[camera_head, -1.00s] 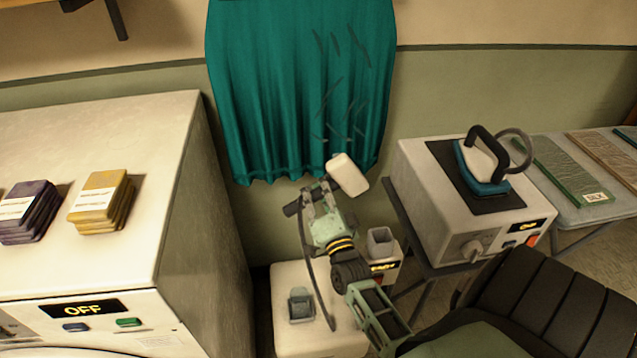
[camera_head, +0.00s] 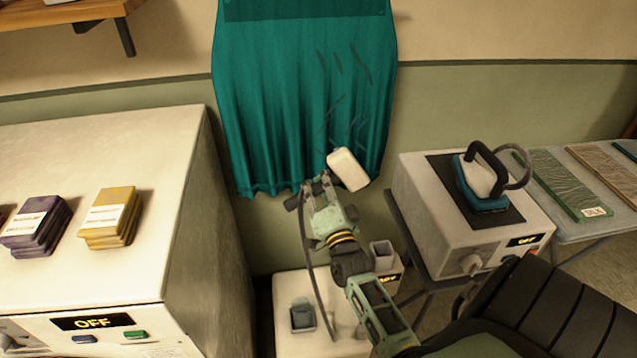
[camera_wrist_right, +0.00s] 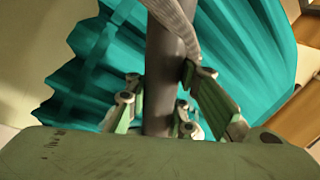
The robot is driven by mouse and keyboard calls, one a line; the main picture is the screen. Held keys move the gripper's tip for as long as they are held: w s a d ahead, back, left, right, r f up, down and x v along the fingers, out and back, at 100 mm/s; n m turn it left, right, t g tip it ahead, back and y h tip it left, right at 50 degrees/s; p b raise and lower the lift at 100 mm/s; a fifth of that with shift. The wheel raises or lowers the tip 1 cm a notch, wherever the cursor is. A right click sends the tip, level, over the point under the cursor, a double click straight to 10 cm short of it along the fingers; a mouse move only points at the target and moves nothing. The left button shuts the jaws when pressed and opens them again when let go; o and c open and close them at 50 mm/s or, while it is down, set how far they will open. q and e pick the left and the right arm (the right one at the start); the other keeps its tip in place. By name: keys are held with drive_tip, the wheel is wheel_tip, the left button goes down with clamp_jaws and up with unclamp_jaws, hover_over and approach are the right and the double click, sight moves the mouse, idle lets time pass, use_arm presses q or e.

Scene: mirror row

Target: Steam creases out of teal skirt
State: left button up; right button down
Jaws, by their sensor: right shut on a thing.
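The teal skirt (camera_head: 290,100) hangs against the wall, with dark crease marks on its right half. My right gripper (camera_head: 318,190) is shut on the dark handle of a steamer head (camera_head: 348,169). The pale head is in front of the skirt's lower right part; I cannot tell whether it touches. A hose runs down from the handle to the white steamer base (camera_head: 289,340) on the floor. In the right wrist view the dark handle (camera_wrist_right: 160,85) stands between the fingers, with the skirt (camera_wrist_right: 240,60) behind. My left gripper is not in view.
A white machine (camera_head: 90,170) marked OFF stands at left, with purple (camera_head: 36,225) and yellow stacks (camera_head: 108,218) on it. At right, an iron (camera_head: 482,175) rests on a white unit beside a table with fabric boards (camera_head: 570,185).

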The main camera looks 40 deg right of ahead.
drive_tip(key=p, duration=1.2)
approach(319, 89)
drive_tip(key=shift+w+f, duration=2.1)
drive_tip(key=shift+w, duration=0.05)
drive_tip(key=shift+r+p, duration=4.4)
drive_tip(key=shift+r, duration=0.6)
drive_tip(key=shift+s+a, duration=0.7)
drive_tip(key=shift+s, duration=0.35)
drive_tip(key=shift+s+a, duration=0.75)
drive_tip(key=shift+s, duration=0.35)
